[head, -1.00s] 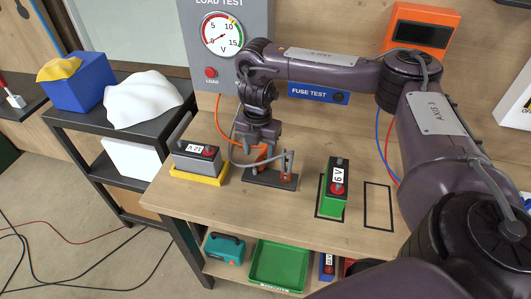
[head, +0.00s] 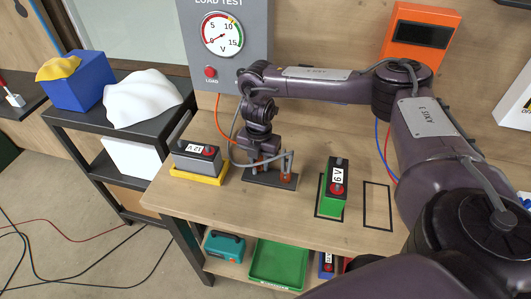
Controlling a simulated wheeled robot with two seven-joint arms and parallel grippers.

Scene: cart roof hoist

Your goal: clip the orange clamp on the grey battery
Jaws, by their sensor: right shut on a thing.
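The grey battery (head: 192,162), marked 12 V with a red terminal cap, sits on a yellow tray (head: 192,174) at the left of the bench. My right gripper (head: 259,160) points down just right of it, over a dark stand (head: 271,181). It is shut on the orange clamp (head: 261,156), which is mostly hidden by the fingers. The clamp is apart from the battery. My left gripper is not in view.
A green 6 V battery (head: 333,204) stands right of the stand, beside an empty black outline (head: 378,205). The load test panel (head: 232,60) with its gauge rises behind. The bench front (head: 240,220) is clear.

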